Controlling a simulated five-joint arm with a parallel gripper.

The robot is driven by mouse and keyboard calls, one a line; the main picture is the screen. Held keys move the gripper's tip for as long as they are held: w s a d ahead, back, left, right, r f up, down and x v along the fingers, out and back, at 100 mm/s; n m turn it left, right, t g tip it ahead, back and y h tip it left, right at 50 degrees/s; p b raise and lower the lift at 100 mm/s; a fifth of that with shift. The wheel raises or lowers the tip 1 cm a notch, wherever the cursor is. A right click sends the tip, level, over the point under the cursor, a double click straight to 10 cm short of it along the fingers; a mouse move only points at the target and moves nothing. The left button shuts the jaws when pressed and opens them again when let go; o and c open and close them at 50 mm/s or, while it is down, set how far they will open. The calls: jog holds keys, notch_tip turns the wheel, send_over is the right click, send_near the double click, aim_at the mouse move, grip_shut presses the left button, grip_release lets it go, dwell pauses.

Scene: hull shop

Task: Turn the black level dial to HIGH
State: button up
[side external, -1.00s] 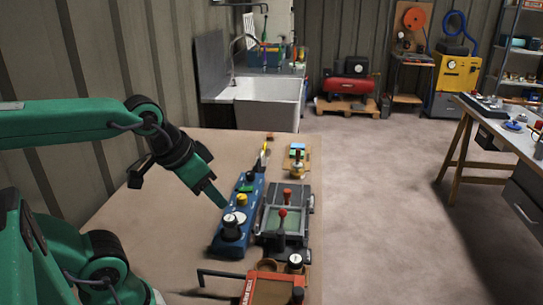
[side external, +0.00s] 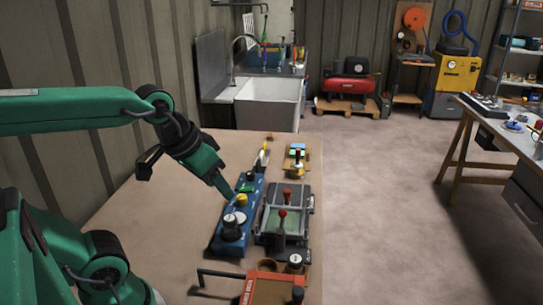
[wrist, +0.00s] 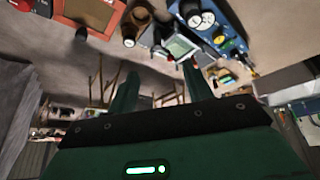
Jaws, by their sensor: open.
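A blue control box (side external: 217,243) lies lengthwise on the bench. A black dial (side external: 231,231) with a pale top stands at its near end, with a smaller pale-faced dial close behind it. Labels and pointer are too small to read. My gripper (side external: 228,194) is tilted down at the box's left edge, behind the black dial and beside the yellow knob (side external: 242,199). It appears apart from the dial. In the wrist view my gripper (wrist: 162,80) has its two fingers apart with nothing between them. The blue box (wrist: 205,38) shows there at the top right, with its dials.
A grey box (side external: 265,238) with a red-knobbed lever (side external: 282,213) stands just right of the blue box. An orange-red device (side external: 262,288) with a dark bent handle is at the near edge. The bench (side external: 150,205) is bare on the left.

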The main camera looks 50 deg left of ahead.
jog(key=w+a+r+n+g, duration=0.2)
jog(key=w+a+n, duration=0.35)
jog(key=w, duration=0.35)
jog(key=n+g, duration=0.3)
jog(key=n, duration=1.3)
send_over(250, 173)
notch_tip(250, 173, down, 15)
jog(key=shift+r, duration=0.2)
jog(key=shift+f, duration=0.15)
jog(key=shift+f, duration=3.8)
